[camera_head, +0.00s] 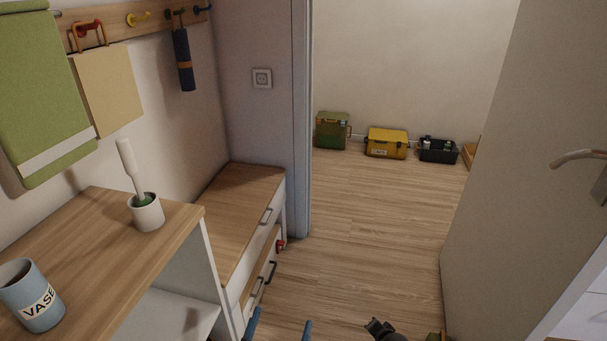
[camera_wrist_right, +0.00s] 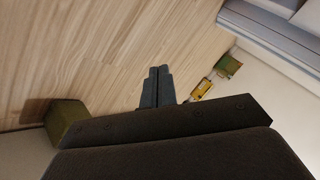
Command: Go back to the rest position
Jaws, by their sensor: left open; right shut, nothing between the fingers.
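My left gripper (camera_head: 279,329) comes in at the bottom edge of the head view. Its two blue fingers are apart with only floor seen between them. It is in front of the low drawer bench, right of the shelf unit. My right gripper (camera_wrist_right: 157,72) shows in the right wrist view with its two fingers together and nothing between them, above the wooden floor. A dark part (camera_head: 382,329) at the bottom edge of the head view is too cut off to identify.
A drawer bench (camera_head: 240,195) and a shelf unit (camera_head: 95,235) with a vase cup (camera_head: 32,298) and brush holder (camera_head: 147,213) stand left. An open door (camera_head: 525,150) is right. Green (camera_head: 332,131), yellow (camera_head: 387,143) and black (camera_head: 437,150) boxes line the back wall.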

